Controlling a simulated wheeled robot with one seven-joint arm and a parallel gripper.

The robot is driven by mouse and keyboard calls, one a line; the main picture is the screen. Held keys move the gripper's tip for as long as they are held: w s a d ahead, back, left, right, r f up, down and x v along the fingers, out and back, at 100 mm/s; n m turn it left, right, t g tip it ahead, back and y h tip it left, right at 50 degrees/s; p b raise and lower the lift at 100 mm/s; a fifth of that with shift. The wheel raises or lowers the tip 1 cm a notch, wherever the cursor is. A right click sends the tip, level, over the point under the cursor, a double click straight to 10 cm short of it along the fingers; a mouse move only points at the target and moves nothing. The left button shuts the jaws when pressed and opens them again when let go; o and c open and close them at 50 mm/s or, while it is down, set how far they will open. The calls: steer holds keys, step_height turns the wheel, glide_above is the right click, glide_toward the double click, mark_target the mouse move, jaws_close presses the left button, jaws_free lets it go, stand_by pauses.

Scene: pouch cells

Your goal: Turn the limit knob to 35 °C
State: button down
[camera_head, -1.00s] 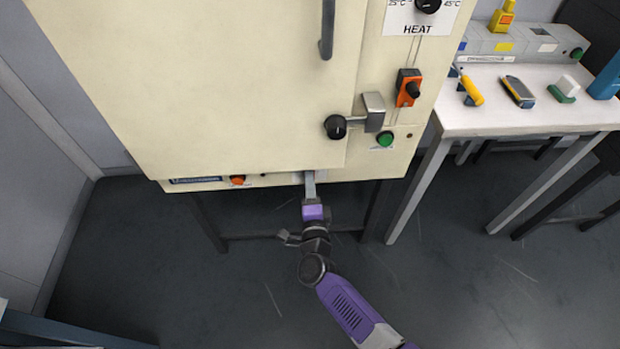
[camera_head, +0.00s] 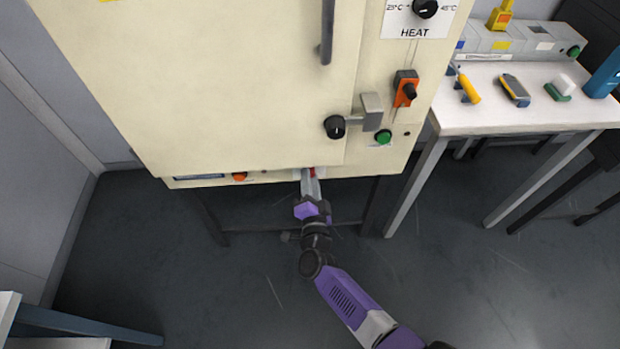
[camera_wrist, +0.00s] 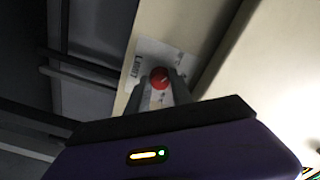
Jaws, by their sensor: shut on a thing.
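The red limit knob (camera_wrist: 159,77) sits on a white plate marked LIMIT (camera_wrist: 140,62) in the wrist view. A small light pointer line shows on its face, but the scale is too small and partly covered to read the setting. My gripper (camera_wrist: 158,82) has one finger on each side of the knob and is shut on it. In the head view, my gripper (camera_head: 311,180) reaches the low front edge of the cream cabinet (camera_head: 220,90), where only a sliver of red shows beside the fingers.
Above are the black HEAT knob (camera_head: 425,8), an orange switch (camera_head: 405,88), a door latch with a black knob (camera_head: 335,127) and a green button (camera_head: 383,137). A white table (camera_head: 520,110) with tools stands at right. Dark frame legs are under the cabinet.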

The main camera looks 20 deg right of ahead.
steer(key=c, duration=1.1)
jaws_free()
steer(key=shift+p+v, duration=0.6)
steer(key=shift+v, duration=3.35)
